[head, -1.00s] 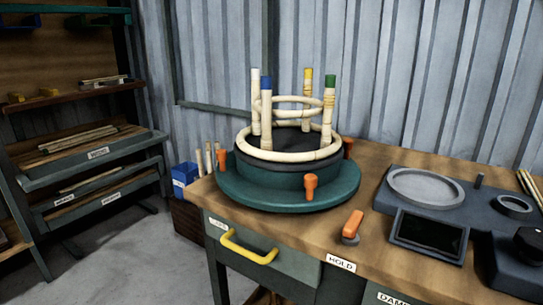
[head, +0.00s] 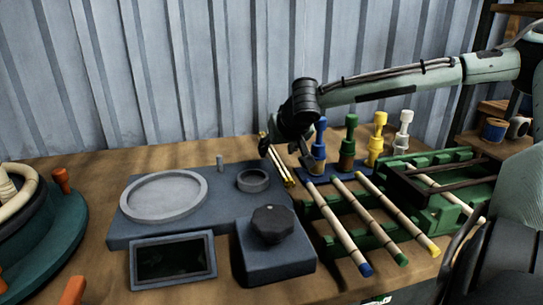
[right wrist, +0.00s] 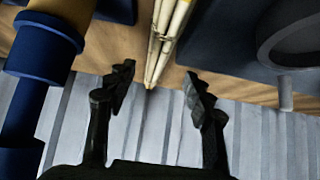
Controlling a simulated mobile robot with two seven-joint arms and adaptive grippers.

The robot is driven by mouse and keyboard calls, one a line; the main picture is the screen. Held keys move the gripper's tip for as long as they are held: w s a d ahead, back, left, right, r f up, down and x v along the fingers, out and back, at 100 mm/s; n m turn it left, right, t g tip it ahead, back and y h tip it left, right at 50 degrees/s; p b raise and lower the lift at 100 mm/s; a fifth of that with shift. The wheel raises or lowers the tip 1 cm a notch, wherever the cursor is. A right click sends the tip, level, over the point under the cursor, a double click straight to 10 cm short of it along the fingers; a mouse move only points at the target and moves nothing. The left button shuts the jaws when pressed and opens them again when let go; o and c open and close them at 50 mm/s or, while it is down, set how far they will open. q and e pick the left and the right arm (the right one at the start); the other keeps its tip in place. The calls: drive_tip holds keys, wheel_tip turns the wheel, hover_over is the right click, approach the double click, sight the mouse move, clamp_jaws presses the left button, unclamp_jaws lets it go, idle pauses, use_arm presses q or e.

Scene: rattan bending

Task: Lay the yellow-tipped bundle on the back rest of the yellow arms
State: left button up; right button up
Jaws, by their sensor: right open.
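My right gripper (head: 287,153) is open above the back of the bench, pointing down. In the right wrist view its open fingers (right wrist: 158,82) stand either side of the near end of a pale bundle of sticks (right wrist: 166,38), with nothing gripped. A yellow-tipped rattan piece (head: 400,216) lies slanting on the green rack (head: 450,212), right of green-tipped and blue-tipped ones. A yellow upright holder (head: 377,140) stands behind the rack. My left gripper is out of view.
The grey scale (head: 120,238) with its round pan stands left of the rack, and a dark knob box (head: 275,255) is in front. Blue (head: 319,150), green (head: 348,143) and white (head: 403,130) holders stand near the gripper. The round turntable (head: 45,240) is at far left.

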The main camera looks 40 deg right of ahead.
sight(274, 154)
drive_tip(key=shift+d+r+x, duration=0.15)
drive_tip(key=shift+x, duration=1.35)
drive_tip(key=shift+d+r+x, duration=0.15)
drive_tip(key=shift+x, duration=1.3)
drive_tip(key=shift+w, duration=0.2)
clamp_jaws()
